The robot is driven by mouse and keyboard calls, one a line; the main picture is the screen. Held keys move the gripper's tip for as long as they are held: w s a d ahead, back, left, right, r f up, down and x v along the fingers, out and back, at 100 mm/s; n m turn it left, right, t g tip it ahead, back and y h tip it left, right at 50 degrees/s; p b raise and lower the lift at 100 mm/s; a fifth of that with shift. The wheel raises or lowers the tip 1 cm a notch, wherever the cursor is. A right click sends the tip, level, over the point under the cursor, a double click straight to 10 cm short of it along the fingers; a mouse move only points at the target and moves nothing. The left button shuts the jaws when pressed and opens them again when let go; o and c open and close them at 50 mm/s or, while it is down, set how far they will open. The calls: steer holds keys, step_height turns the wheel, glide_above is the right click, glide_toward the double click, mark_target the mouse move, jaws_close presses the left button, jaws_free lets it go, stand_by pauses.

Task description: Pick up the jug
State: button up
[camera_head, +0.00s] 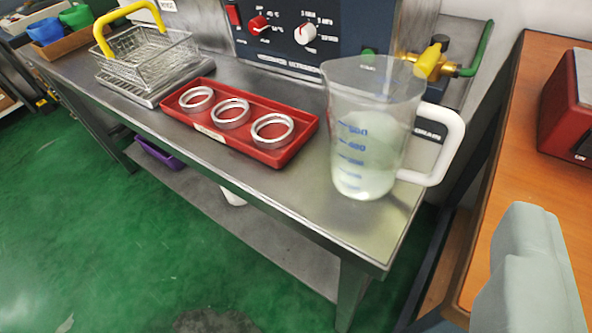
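The jug (366,135) is clear, with blue measuring marks, pale liquid inside and a white handle (446,148) on its right side. It stands upright near the right end of the steel bench (330,225). Part of my gripper (530,270) shows as a pale grey-green shape at the lower right corner, apart from the jug. Only this one part is in frame, so its opening is hidden.
A red tray (233,152) with three metal rings lies left of the jug. A wire basket (150,62) with a yellow handle stands farther left. Behind are a control panel (290,38) and a brass tap (440,65). An orange-topped table (490,190) stands at right.

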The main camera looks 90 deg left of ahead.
mark_target(451, 146)
steer(key=w+a+f, duration=0.1)
steer(key=a+f, duration=0.2)
steer(key=a, duration=0.1)
steer(key=w+a+f+g, duration=0.1)
steer(key=w+a+f, duration=0.1)
steer(key=a+f, duration=0.1)
steer(key=w+a+f+g, duration=0.1)
steer(key=w+a+f, duration=0.1)
steer(key=a, duration=0.3)
steer(key=shift+a+f+n, duration=0.25)
steer(key=shift+f+n, duration=0.15)
steer(key=shift+x, duration=2.65)
steer(key=shift+w+d, duration=0.1)
steer(key=shift+c, duration=0.3)
steer(key=shift+r, duration=0.1)
jaws_close()
